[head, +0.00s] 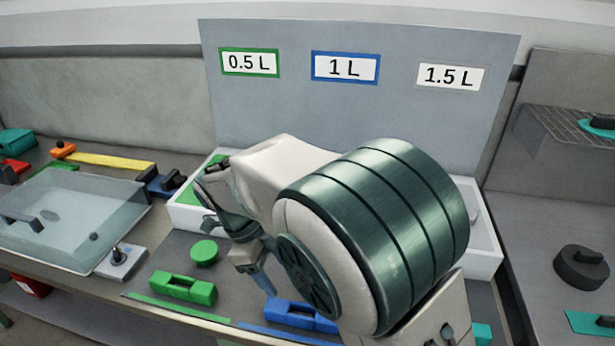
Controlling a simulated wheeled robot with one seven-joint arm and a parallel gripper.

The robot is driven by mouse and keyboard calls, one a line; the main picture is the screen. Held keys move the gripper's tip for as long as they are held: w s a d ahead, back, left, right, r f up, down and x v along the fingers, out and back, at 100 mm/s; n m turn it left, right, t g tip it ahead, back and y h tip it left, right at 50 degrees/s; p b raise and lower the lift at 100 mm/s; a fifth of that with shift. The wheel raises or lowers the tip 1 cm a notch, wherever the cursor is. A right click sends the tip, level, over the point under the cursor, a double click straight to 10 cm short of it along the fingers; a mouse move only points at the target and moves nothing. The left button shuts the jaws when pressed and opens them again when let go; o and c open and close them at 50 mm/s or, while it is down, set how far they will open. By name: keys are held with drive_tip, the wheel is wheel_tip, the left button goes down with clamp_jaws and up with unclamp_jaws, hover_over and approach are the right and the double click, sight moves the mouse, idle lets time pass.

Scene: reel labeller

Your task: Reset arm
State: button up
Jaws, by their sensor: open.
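My arm fills the middle of the head view, with a large dark green banded joint and white links. My gripper (256,272) hangs below the wrist, pointing down over the grey bench. It is open, and no object shows between its fingers. A green block with a handle-like top (183,288) lies to its left, and a round green disc (204,252) lies behind that block. A blue block (300,315) lies just below and to the right of the gripper, partly hidden by my arm.
A grey panel (270,110) bears labels 0.5 L, 1 L and 1.5 L. A white tray (185,217) below it is mostly hidden by my arm. A clear lidded box (85,215) stands left; a dark round weight-like object (581,268) sits right.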

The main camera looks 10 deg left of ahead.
drive_tip(key=d+r+n+y, duration=0.25)
drive_tip(key=d+n, duration=0.25)
drive_tip(key=d, duration=0.4)
drive_tip(key=d+r+n+y, duration=0.1)
drive_tip(key=d+r+n, duration=0.25)
drive_tip(key=d, duration=0.45)
drive_tip(key=s+d+n+t, duration=0.3)
drive_tip(key=s+d+n, duration=0.5)
drive_tip(key=d+n, duration=0.2)
drive_tip(key=shift+s+d+f+y, duration=0.25)
drive_tip(key=shift+d+f+y, duration=0.2)
drive_tip(key=shift+d, duration=0.15)
